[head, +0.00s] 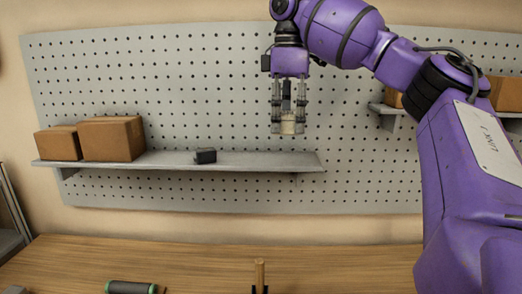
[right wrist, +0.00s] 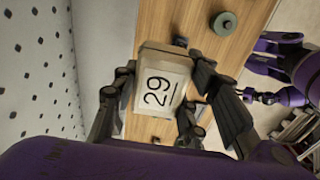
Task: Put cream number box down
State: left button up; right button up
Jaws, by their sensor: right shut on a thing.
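The cream number box (head: 288,123) is held between the fingers of my right gripper (head: 289,118), in front of the pegboard and above the right part of the grey shelf (head: 240,160). The box is clear of the shelf. In the right wrist view the box (right wrist: 158,88) shows the number 29, underlined, with dark fingers on both sides. What looks like my left gripper (right wrist: 260,97) shows small at the right of that view; its jaws are too small to read.
Two cardboard boxes (head: 112,138) stand at the shelf's left end. A small black block (head: 205,156) sits near its middle; the shelf right of it is bare.

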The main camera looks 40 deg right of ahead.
jog(key=w+d+f, duration=0.1)
jog(key=w+f, duration=0.1)
jog(key=w, duration=0.3)
send_over(269, 162)
notch_tip(269, 162, down, 6)
jog(key=shift+s+r, duration=0.1)
jog(key=shift+r, duration=0.15)
jog(key=shift+w+d+f, duration=0.1)
jog(key=shift+f, duration=0.8)
jog(key=shift+w+d+f, duration=0.1)
jog(key=shift+f, duration=0.8)
jog(key=shift+a+f, duration=0.1)
jog(key=shift+a, duration=0.05)
jog(key=o, duration=1.2)
jog(key=shift+f, duration=0.1)
notch_tip(269, 162, up, 12)
jog(key=shift+r, duration=0.2)
